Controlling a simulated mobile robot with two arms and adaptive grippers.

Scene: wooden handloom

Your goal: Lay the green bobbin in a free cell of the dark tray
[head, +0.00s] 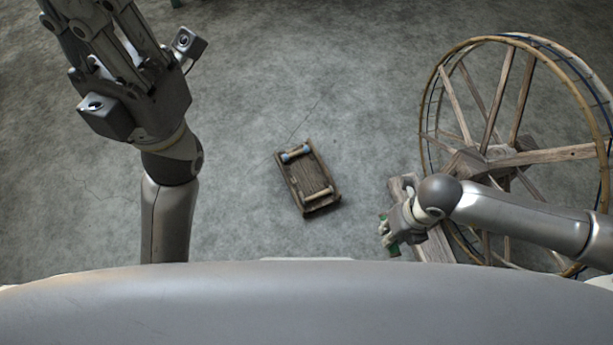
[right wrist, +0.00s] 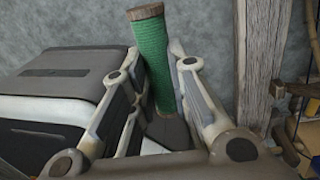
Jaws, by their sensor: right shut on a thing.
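In the head view only bits of green show at this gripper, right of and below the dark tray (head: 296,188). The tray lies slightly turned on the floor. It holds a bobbin with blue (head: 295,153) at its far end and a pale one (head: 320,194) near its near end. My left gripper (head: 92,25) is raised at upper left, its fingertips cut off.
A large wooden spinning wheel (head: 505,155) stands at the right, close behind my right arm. A wooden post (right wrist: 258,65) rises beside the gripper in the right wrist view. The grey floor (head: 245,110) around the tray is clear.

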